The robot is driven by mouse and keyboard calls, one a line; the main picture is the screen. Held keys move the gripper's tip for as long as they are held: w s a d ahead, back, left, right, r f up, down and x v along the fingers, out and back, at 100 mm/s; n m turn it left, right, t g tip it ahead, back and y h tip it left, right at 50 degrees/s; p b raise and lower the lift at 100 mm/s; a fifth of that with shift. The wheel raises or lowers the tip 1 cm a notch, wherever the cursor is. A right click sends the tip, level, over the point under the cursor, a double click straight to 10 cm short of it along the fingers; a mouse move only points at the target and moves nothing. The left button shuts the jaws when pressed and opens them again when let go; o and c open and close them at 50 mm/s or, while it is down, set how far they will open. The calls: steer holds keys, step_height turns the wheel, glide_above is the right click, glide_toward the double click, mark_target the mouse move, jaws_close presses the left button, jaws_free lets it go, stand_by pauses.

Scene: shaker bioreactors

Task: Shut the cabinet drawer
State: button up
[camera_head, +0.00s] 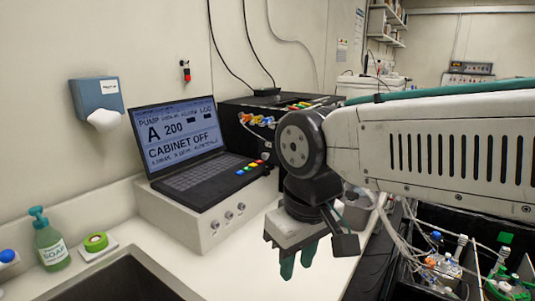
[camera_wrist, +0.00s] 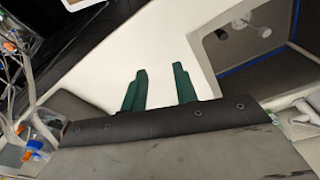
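My gripper (camera_head: 298,262) points down over the white counter beside the control box, with its two green fingers apart and nothing between them. In the wrist view the fingers (camera_wrist: 159,88) are also apart, over the bare white counter. A dark, open-topped compartment (camera_head: 412,211) holding bottles and tubing is at the lower right of the head view, to the right of my gripper. It may be the cabinet drawer, but I cannot tell for certain. My arm covers part of it, and no drawer front or handle is clear.
A laptop (camera_head: 185,140) reading "CABINET OFF" stands on a white box with knobs (camera_head: 215,225), left of my gripper. A soap bottle (camera_head: 49,242) and dark sink (camera_head: 115,283) are at lower left. Bottles and loose tubes (camera_wrist: 35,145) show at the wrist view's left.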

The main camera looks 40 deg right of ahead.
mark_target(278, 147)
steer(key=shift+f, duration=0.15)
jaws_close()
steer(key=w+d+r+n+t+h, duration=0.1)
steer(key=w+d+r+t, duration=0.2)
steer(key=w, duration=0.7)
steer(key=w+d+r+h, duration=0.2)
steer(key=w+d+r, duration=0.15)
steer(key=w, duration=0.65)
steer(key=w+d+r+n+t+h, duration=0.1)
steer(key=w+d+r+t, duration=0.15)
steer(key=w+r, duration=0.45)
steer(key=d+r+x, duration=0.1)
steer(key=d+x, duration=0.2)
steer(key=x, duration=1.2)
steer(key=shift+r+g, duration=0.15)
steer(key=shift+g, duration=0.2)
steer(key=shift+w, duration=0.1)
